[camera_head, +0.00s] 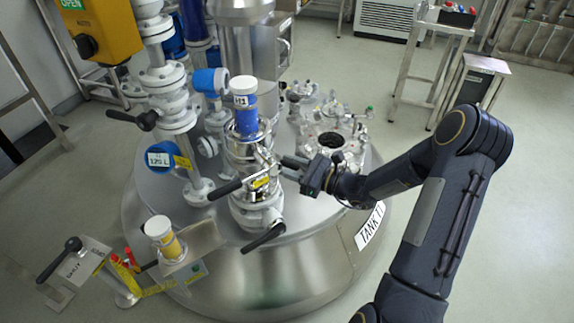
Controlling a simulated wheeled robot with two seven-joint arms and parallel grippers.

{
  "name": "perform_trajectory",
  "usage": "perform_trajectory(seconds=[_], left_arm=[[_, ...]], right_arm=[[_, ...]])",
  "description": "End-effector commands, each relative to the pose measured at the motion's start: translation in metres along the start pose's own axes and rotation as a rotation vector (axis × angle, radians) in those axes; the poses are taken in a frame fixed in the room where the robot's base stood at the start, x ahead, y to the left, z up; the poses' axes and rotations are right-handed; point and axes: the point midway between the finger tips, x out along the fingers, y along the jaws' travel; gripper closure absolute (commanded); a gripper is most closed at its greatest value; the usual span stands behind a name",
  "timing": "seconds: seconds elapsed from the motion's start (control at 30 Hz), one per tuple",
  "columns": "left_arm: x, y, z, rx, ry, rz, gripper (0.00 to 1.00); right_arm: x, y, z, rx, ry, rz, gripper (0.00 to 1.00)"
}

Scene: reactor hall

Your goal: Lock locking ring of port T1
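A tall metal port assembly (250,160) stands on the round steel tank, with a blue and white capped container (243,100) marked "H1" upright on top. A metal ring section with a small lever (265,160) sits below the container; I cannot tell whether it is locked. Black-handled levers stick out lower down, one to the left (226,188) and one at the front (264,238). My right gripper (284,168) reaches in from the right, its two fingers apart, just right of the ring section. Contact cannot be made out. The tank label (370,224) begins "TANK T". My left gripper is out of view.
A second port with a dark opening (332,141) lies behind my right gripper. Valves and pipes (175,110) crowd the left side. A yellow-banded container (165,238) stands front left by a lever stand (80,262). A steel trolley (436,60) is at the back right; the floor right is clear.

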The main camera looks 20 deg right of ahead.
Motion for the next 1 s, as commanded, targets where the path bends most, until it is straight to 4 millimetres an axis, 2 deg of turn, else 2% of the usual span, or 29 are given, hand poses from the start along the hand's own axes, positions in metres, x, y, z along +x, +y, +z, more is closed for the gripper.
perform_trajectory(seconds=[0.2,0.4,0.57,1.0], left_arm=[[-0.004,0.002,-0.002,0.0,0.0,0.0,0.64],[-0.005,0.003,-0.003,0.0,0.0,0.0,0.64],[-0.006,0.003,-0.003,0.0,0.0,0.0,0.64],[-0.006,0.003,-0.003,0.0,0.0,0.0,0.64]], right_arm=[[-0.038,-0.001,0.0,0.001,0.003,-0.005,0.65],[-0.065,0.0,0.0,0.001,0.003,-0.003,0.65],[-0.072,0.0,0.0,0.002,0.001,-0.002,0.65],[-0.072,0.0,0.0,0.002,0.001,-0.001,0.65]])
